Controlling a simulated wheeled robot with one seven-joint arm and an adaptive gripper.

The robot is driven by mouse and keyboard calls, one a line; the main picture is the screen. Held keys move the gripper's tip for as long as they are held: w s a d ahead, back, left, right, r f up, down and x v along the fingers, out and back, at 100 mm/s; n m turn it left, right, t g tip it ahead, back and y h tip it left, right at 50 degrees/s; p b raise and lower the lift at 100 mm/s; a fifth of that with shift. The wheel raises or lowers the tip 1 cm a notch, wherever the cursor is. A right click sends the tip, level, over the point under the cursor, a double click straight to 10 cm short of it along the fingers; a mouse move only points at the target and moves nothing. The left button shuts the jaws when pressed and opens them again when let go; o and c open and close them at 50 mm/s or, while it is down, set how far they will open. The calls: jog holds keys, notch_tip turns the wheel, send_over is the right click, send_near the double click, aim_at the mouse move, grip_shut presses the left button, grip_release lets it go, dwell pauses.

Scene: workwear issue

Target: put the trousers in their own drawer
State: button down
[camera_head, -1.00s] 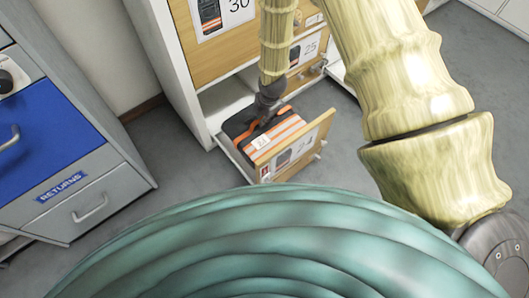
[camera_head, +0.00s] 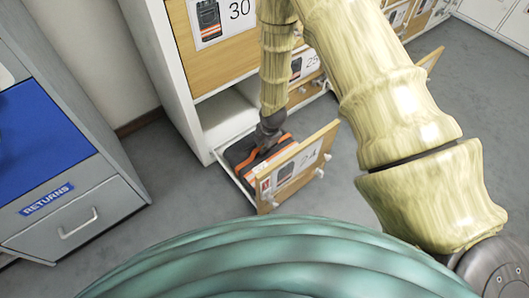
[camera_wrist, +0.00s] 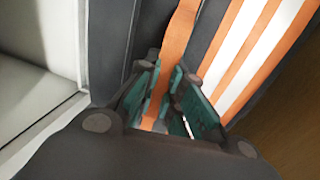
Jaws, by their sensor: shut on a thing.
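The folded trousers (camera_head: 240,153) are dark with orange and white bands. In the head view they are inside the open drawer 24 (camera_head: 298,166), partly hidden behind its wooden front and my arm. The drawer's front carries a picture label. My gripper (camera_head: 267,134) points down into this drawer from above. In the wrist view, the gripper's teal pads (camera_wrist: 175,105) are closed on an orange band of the trousers (camera_wrist: 262,40). Whether the trousers rest on the drawer's bottom is hidden.
The white cabinet (camera_head: 165,60) holds wooden drawers, including drawer 30 (camera_head: 225,55) above and drawer 25 (camera_head: 305,68) behind my arm. A grey unit with a RETURNS drawer (camera_head: 62,215) stands at the left. Grey floor (camera_head: 170,185) is clear between them.

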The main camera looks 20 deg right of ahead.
aim_at(268, 155)
notch_tip(268, 155, down, 4)
jog(key=shift+r+b, duration=0.25)
jog(key=shift+b, duration=0.55)
jog(key=shift+r, duration=0.1)
jog(key=c, duration=1.5)
grip_release()
jog(key=shift+c, duration=0.2)
notch_tip(268, 155, up, 12)
jog(key=s+p, duration=0.2)
jog(key=p, duration=0.4)
jog(key=shift+d, duration=0.4)
jog(key=shift+s, duration=0.1)
